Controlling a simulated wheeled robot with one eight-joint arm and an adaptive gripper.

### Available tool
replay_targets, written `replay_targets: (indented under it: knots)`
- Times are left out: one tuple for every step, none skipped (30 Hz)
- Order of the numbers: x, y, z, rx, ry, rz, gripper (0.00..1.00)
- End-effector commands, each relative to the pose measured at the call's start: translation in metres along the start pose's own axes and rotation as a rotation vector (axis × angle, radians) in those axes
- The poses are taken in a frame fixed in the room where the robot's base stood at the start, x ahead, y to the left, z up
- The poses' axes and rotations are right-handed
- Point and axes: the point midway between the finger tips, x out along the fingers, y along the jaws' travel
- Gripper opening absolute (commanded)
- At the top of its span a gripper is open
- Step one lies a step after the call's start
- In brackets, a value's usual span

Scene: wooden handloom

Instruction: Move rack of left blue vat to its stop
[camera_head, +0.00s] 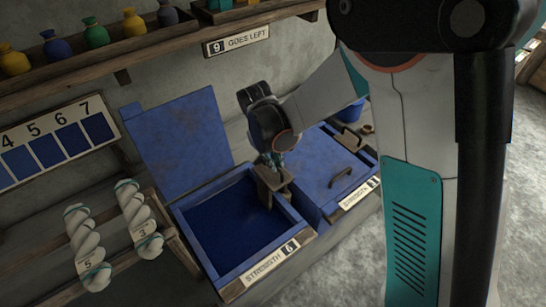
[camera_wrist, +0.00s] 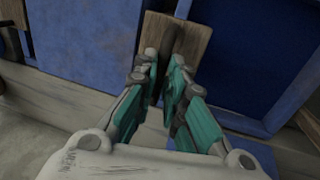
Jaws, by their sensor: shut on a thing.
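The left blue vat (camera_head: 187,234) stands with its lid (camera_head: 178,145) raised and dark blue liquid inside. Its front label reads "STRENGTH 6". A wooden piece that appears to be its rack (camera_head: 270,190) stands at the vat's right rim, beside the right vat. My gripper (camera_head: 275,161) is above this piece, pointing down. In the wrist view, my gripper (camera_wrist: 165,75) is closed around a dark upright handle (camera_wrist: 168,40) in front of the wooden board (camera_wrist: 192,50). The fingers hide the handle's lower end.
The right blue vat has a closed lid (camera_head: 325,170) with a dark handle. Numbered white skeins (camera_head: 85,245) hang at the left. A strip of blue swatches (camera_head: 55,145) is on the wall, below a shelf of bottles (camera_head: 95,33). A blue bucket (camera_head: 350,111) stands behind.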

Motion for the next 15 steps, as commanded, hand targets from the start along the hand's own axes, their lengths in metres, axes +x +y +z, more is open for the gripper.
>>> replay_targets:
  knots:
    - [0.018, -0.004, 0.000, 0.000, 0.000, -0.001, 0.00]
    - [0.024, -0.005, 0.000, 0.000, 0.000, -0.001, 0.00]
    - [0.032, -0.007, 0.000, 0.000, 0.000, -0.001, 0.00]
    - [0.038, -0.008, 0.000, 0.000, 0.000, -0.001, 0.00]
    - [0.044, -0.009, 0.000, 0.000, 0.000, -0.001, 0.00]
    - [0.052, -0.011, 0.000, 0.000, 0.000, -0.001, 0.00]
    - [0.058, -0.012, 0.000, 0.000, 0.000, -0.001, 0.00]
    - [0.063, -0.013, 0.000, 0.000, 0.000, -0.001, 0.00]
    - [0.070, -0.014, 0.000, 0.000, 0.000, -0.001, 0.00]
    - [0.075, -0.015, 0.000, 0.000, 0.000, -0.001, 0.00]
    - [0.079, -0.016, 0.000, 0.000, 0.000, -0.001, 0.00]
    - [0.084, -0.017, 0.000, 0.000, 0.000, -0.001, 0.00]
    - [0.087, -0.018, 0.000, 0.000, 0.000, -0.001, 0.00]
    - [0.090, -0.018, 0.000, 0.000, -0.001, -0.001, 0.00]
    - [0.092, -0.019, 0.001, 0.000, -0.001, -0.001, 0.00]
